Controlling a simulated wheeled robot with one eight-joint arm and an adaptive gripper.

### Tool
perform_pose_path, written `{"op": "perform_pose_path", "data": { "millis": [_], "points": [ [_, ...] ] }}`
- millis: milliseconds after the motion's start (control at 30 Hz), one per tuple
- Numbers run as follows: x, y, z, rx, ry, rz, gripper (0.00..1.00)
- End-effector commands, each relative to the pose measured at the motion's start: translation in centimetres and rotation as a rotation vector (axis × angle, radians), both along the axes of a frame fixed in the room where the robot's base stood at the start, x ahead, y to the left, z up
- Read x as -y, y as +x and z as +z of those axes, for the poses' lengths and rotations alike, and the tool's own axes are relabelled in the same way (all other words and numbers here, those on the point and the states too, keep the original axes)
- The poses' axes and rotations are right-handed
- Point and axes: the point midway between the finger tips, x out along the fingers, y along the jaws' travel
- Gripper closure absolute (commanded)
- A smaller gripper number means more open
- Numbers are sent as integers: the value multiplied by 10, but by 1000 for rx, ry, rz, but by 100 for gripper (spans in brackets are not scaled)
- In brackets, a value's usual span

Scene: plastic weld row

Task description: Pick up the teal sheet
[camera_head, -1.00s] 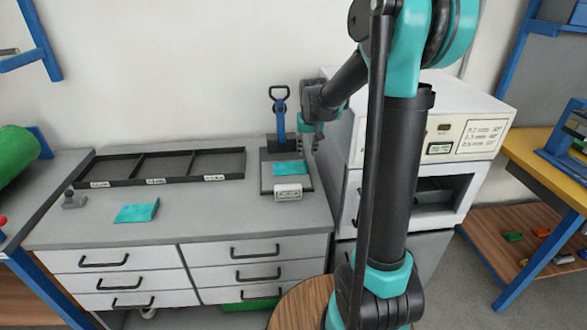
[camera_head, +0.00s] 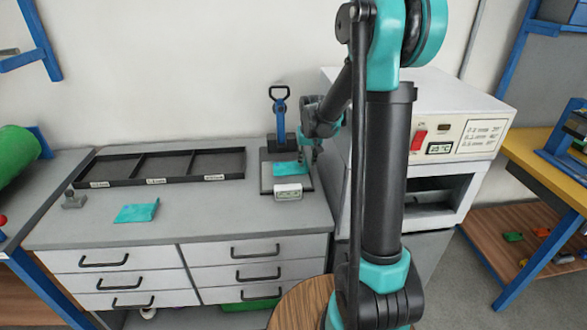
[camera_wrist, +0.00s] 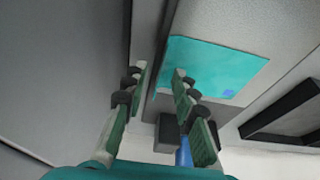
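A second teal sheet (camera_head: 136,213) lies on the bench at left. My gripper (camera_head: 310,158) is low at the device's right side, beside the first sheet. In the wrist view my gripper (camera_wrist: 160,75) is open, with its right finger overlapping the sheet in view. I cannot tell whether it touches.
A dark three-part tray (camera_head: 163,167) lies at the bench's back. A small grey knobbed block (camera_head: 74,200) sits at the left. The white oven (camera_head: 450,190) stands close on the right. The bench's front middle is clear.

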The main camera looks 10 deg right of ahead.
Motion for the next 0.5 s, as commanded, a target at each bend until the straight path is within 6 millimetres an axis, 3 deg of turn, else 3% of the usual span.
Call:
{"op": "perform_pose_path", "data": {
  "millis": [500],
  "points": [
    [0, 0, -4, 0, 0, 0, 73]
  ]
}}
